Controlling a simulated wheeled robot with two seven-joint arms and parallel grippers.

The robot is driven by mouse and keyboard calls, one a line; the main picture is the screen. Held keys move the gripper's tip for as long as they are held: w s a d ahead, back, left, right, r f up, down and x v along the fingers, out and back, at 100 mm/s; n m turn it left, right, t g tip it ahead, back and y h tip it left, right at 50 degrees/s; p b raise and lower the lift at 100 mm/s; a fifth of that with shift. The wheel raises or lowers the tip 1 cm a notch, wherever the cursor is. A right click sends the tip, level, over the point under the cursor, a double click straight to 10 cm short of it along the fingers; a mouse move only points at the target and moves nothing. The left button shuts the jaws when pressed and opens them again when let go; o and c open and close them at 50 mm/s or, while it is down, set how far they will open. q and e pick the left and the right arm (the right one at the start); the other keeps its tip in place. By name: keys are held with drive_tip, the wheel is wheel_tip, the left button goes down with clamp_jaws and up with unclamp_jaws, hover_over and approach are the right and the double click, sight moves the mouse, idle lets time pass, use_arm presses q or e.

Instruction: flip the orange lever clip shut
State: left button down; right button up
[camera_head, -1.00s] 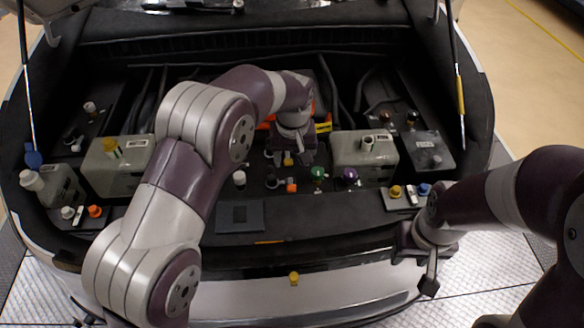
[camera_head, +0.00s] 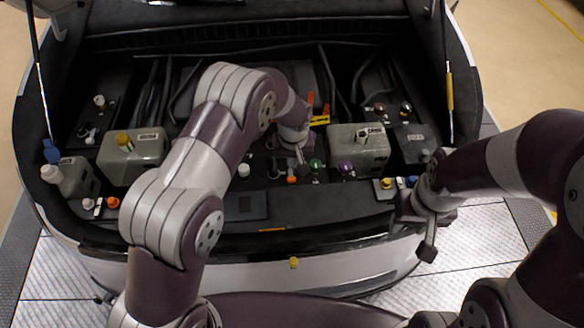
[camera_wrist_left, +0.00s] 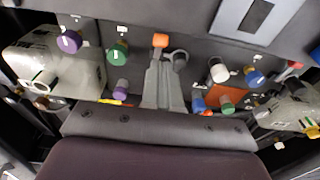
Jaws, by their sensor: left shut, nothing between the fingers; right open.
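A small orange piece, which looks like the lever clip (camera_head: 292,180), stands on the front panel of the engine bay, left of a green cap. In the left wrist view the orange clip (camera_wrist_left: 160,40) is just beyond the fingertips; I cannot tell whether they touch it. My left gripper (camera_head: 299,158) points down into the bay and is shut and empty; it also shows in the left wrist view (camera_wrist_left: 164,62). My right gripper (camera_head: 428,248) hangs open at the bay's front right edge, away from the clip. The clip's hinge and its angle are too small to tell.
A green cap (camera_head: 315,165) and a purple cap (camera_head: 346,168) stand right of the clip. A black ring (camera_wrist_left: 178,58) and a white cap (camera_wrist_left: 220,70) are on its other side. Grey tanks (camera_head: 358,148) (camera_head: 130,157) flank the middle. The front bumper is mostly clear.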

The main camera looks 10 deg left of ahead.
sight(292, 178)
use_arm(q)
drive_tip(key=f, duration=0.2)
drive_tip(key=f+p, duration=0.1)
drive_tip(key=f, duration=0.1)
drive_tip(key=w+f+p, duration=0.1)
drive_tip(key=f, duration=0.2)
drive_tip(key=shift+a+f, duration=0.1)
drive_tip(key=shift+a, duration=0.05)
drive_tip(key=shift+w+f+p, duration=0.1)
drive_tip(key=shift+f+p, duration=0.2)
drive_tip(key=shift+f, duration=0.2)
